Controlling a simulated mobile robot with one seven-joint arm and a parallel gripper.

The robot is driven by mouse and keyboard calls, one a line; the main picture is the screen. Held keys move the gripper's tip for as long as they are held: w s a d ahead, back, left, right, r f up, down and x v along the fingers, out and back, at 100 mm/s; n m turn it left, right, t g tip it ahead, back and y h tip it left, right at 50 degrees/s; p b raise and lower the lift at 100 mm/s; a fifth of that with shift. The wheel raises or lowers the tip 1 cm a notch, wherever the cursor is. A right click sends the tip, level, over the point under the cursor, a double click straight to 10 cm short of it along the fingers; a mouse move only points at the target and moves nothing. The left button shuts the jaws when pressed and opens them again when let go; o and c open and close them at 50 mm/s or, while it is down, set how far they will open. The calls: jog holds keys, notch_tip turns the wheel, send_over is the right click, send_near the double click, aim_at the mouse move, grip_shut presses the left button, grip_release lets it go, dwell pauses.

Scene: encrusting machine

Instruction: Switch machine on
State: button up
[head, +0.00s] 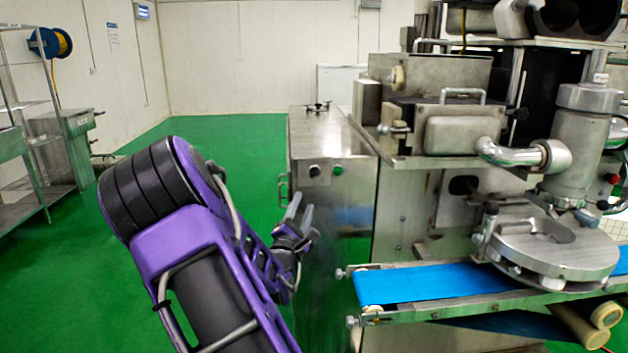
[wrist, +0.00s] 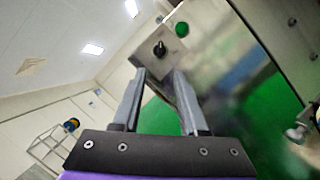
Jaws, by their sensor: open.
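The encrusting machine (head: 450,130) is a large steel machine at the right of the head view. A steel cabinet (head: 332,215) at its left end carries a black knob (head: 314,171) and a green button (head: 338,170) near its top edge. In the wrist view the black knob (wrist: 159,49) lies beyond and slightly above the fingertips, and the green button (wrist: 182,29) is up and right of it. My gripper (head: 299,207) is open, with nothing between its fingers, in front of and below the knob. Its two fingers also show in the wrist view (wrist: 157,80), apart from the panel.
A blue conveyor belt (head: 430,284) sticks out to the right of my gripper. A steel rack (head: 30,130) stands at the far left. The green floor (head: 225,140) between rack and cabinet is clear.

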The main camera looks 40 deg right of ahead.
aim_at(314, 175)
jog(key=x, duration=1.1)
jog(key=shift+w+d+r, duration=0.1)
jog(key=shift+w+d, duration=0.1)
grip_shut()
